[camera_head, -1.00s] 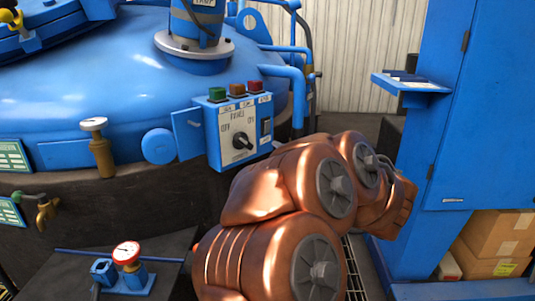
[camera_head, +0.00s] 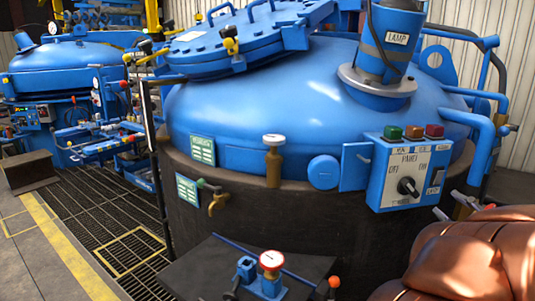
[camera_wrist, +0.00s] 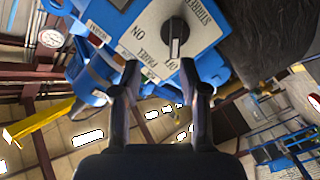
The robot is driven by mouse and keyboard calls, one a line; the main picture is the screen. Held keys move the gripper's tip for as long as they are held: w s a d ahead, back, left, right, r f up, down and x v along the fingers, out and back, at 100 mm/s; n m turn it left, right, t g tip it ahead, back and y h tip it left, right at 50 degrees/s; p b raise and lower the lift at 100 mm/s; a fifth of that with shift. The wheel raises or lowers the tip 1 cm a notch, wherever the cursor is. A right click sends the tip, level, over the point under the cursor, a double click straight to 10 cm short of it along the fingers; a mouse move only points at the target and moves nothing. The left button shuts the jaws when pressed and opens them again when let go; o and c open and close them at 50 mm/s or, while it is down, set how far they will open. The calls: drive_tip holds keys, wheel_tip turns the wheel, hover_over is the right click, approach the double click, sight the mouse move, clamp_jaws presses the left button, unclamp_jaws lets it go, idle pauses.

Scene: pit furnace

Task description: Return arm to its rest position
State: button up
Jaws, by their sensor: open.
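My gripper (camera_wrist: 160,78) is open in the wrist view, its two dark fingers apart with nothing between them. Beyond the fingertips is the white-faced control panel (camera_wrist: 150,25) with a dark rotary knob (camera_wrist: 175,38); I cannot tell the exact gap. In the head view the panel (camera_head: 388,190) hangs on the blue furnace, with green, brown and red buttons on top and its black knob (camera_head: 408,187). My copper-coloured arm fills the lower right corner there. Most of the gripper is hidden in that view.
The furnace vessel (camera_head: 260,110) with its lid (camera_head: 235,45) stands close ahead. A small stand with a red-rimmed gauge (camera_head: 271,260) is in front. Blue pipes (camera_head: 480,130) run at the right. Open grated floor (camera_head: 105,215) and a yellow line (camera_head: 70,250) lie left.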

drive_tip(key=d+r+m+g+h+p, duration=0.45)
drive_tip(key=r+m+h+p, duration=0.3)
drive_tip(key=r+p, duration=0.35)
drive_tip(key=s+a+m+g+y+p, duration=0.1)
drive_tip(key=s+a+g+y+p, duration=0.2)
drive_tip(key=s+a+g+p, duration=0.4)
drive_tip(key=s+a+m+g+y+p, duration=0.1)
drive_tip(key=s+a+g+y+p, duration=0.3)
drive_tip(key=s+a, duration=1.5)
drive_tip(key=a+g+p, duration=0.4)
drive_tip(key=p, duration=0.3)
drive_tip(key=shift+a+f, duration=0.3)
drive_tip(key=shift+f, duration=0.1)
